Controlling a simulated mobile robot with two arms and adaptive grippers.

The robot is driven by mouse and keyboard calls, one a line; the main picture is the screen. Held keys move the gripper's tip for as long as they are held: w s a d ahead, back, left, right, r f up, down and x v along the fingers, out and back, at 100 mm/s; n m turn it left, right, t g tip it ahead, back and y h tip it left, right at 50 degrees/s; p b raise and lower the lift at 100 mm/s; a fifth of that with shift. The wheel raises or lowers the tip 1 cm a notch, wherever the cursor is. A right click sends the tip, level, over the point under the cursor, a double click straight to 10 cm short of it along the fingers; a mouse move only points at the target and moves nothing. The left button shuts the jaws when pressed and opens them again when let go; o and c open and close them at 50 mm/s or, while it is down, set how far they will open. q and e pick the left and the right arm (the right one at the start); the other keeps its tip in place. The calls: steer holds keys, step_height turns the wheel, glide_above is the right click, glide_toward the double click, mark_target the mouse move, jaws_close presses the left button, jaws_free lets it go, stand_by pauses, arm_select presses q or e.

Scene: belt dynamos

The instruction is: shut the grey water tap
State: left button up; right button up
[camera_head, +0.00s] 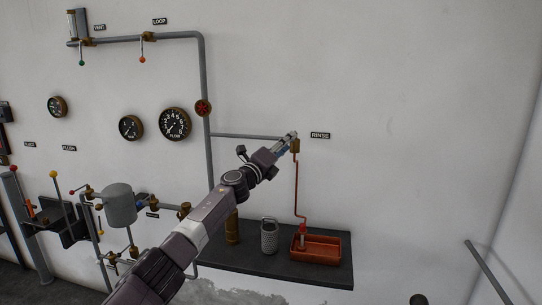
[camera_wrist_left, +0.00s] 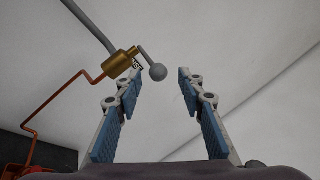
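The tap is a brass valve (camera_head: 295,147) on a thin grey pipe beside the RINSE label. In the left wrist view the brass body (camera_wrist_left: 120,63) carries a short lever with a grey ball knob (camera_wrist_left: 158,72). My left gripper (camera_head: 290,138) is up at the tap and hides most of the lever in the head view. In the left wrist view its blue-padded fingers (camera_wrist_left: 157,78) are open, and the knob shows in the gap between their tips. I see no finger touching it; its exact depth is hard to tell. My right gripper is not in view.
A copper pipe (camera_head: 296,188) runs down from the tap to a red tray (camera_head: 322,247) on a dark shelf (camera_head: 268,262). Gauges, pipes and other levers are on the wall to the left. The wall at right is clear.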

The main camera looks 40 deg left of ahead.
arm_select(q)
steer(key=v, duration=0.8)
steer(key=shift+s+a, duration=0.15)
steer(key=shift+a, duration=0.15)
steer(key=shift+r, duration=0.1)
